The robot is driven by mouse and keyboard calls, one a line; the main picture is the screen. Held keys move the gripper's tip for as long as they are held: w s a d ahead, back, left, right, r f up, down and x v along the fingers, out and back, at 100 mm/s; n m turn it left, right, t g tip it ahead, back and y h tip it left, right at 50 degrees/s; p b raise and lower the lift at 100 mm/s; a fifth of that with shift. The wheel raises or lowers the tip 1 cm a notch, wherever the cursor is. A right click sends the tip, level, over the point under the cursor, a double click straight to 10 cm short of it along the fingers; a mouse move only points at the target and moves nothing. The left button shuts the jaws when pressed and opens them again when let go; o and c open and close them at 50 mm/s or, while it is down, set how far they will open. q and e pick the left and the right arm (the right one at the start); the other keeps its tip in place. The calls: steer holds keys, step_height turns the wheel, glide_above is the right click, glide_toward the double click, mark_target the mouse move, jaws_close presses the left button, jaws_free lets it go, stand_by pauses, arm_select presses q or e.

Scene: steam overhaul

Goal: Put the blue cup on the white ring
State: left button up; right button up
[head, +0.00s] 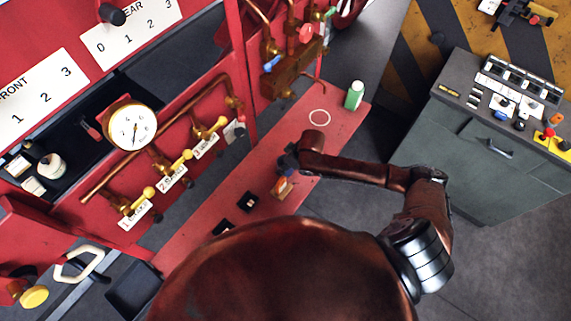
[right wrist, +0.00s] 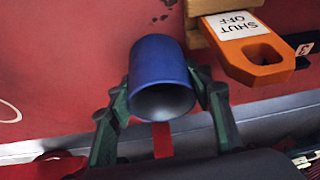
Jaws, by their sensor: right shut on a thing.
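The blue cup (right wrist: 160,72) is between the two green fingers of my right gripper (right wrist: 161,97) in the right wrist view. The fingers press its sides, and its open mouth faces the camera. In the head view my right gripper (head: 288,161) is over the red bench, and the cup is hidden there or too small to make out. The white ring (head: 319,109) lies on the bench above and right of the gripper, apart from it. Part of the ring (right wrist: 14,119) shows at the left edge of the wrist view. My left gripper is not in view.
An orange tag marked SHUT OFF (right wrist: 262,66) is close beside the cup; it shows by the gripper in the head view (head: 284,188). A green container (head: 354,95) stands right of the ring. Brass valves (head: 170,168) line the red panel on the left. The ring's inside looks clear.

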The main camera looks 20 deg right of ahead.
steer(key=o, duration=1.2)
steer(key=shift+c, duration=0.2)
